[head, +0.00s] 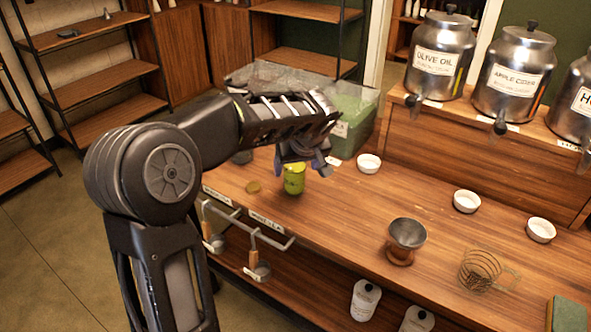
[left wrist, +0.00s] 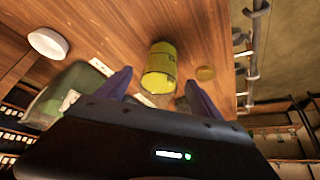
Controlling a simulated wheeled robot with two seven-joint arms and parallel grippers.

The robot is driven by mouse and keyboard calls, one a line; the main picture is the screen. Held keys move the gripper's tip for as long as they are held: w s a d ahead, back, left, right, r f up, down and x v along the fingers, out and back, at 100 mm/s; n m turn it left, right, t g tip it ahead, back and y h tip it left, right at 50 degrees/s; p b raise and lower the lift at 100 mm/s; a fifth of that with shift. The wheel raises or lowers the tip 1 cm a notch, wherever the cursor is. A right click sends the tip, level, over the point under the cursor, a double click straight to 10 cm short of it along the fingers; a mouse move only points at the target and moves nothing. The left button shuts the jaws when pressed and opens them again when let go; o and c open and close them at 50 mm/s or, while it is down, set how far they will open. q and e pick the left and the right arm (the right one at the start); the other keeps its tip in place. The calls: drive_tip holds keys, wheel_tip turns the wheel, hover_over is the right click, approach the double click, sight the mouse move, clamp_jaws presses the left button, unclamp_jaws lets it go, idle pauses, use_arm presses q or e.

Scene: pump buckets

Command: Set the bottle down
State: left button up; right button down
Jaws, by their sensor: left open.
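A yellow-green bottle (head: 294,179) stands upright on the wooden counter (head: 340,215), near its front edge. It also shows in the left wrist view (left wrist: 160,68), in line with the gap between my fingers. My left gripper (head: 305,163) is open right at the bottle and partly covers its upper part in the head view. In the left wrist view its purple fingers (left wrist: 157,90) are spread, one on each side of the bottle's near end. I cannot tell whether either finger touches it. My right gripper is not in view.
A small round lid-like disc (head: 253,187) lies left of the bottle. A green bin (head: 352,120) stands behind, with a white bowl (head: 368,163) beside it. A rail (head: 245,222) with hanging tools runs along the front edge. A dark metal cup (head: 406,236) and wire basket (head: 480,270) stand right.

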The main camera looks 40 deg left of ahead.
use_arm(q)
drive_tip(key=v, duration=0.9)
drive_tip(key=shift+a, duration=0.15)
